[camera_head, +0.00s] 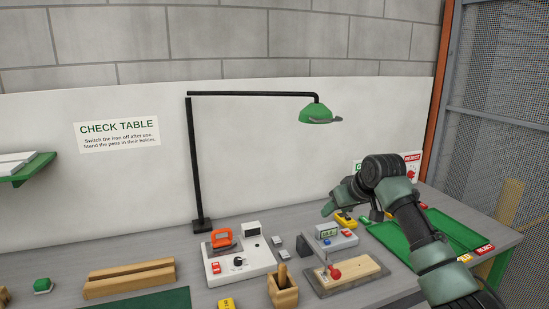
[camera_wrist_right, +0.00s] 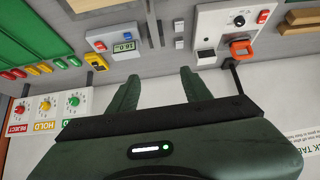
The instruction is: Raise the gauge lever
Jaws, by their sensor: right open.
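A grey box (camera_head: 330,238) with a small green display stands on the table below my right gripper. It also shows in the right wrist view (camera_wrist_right: 112,38), with a blue and a red button. In front of it is a wooden board (camera_head: 352,279) with a red-handled metal fitting (camera_head: 334,272); I cannot tell for certain which part is the gauge lever. My right gripper (camera_head: 333,204) is above and behind the grey box, apart from it. Its fingers (camera_wrist_right: 161,73) are open with nothing between them. My left gripper is not in view.
A white control box (camera_head: 240,268) with an orange part (camera_head: 221,238) stands left, beside a wooden pen holder (camera_head: 284,291). A green tray (camera_head: 470,225) is at right. A green lamp (camera_head: 316,115) hangs above.

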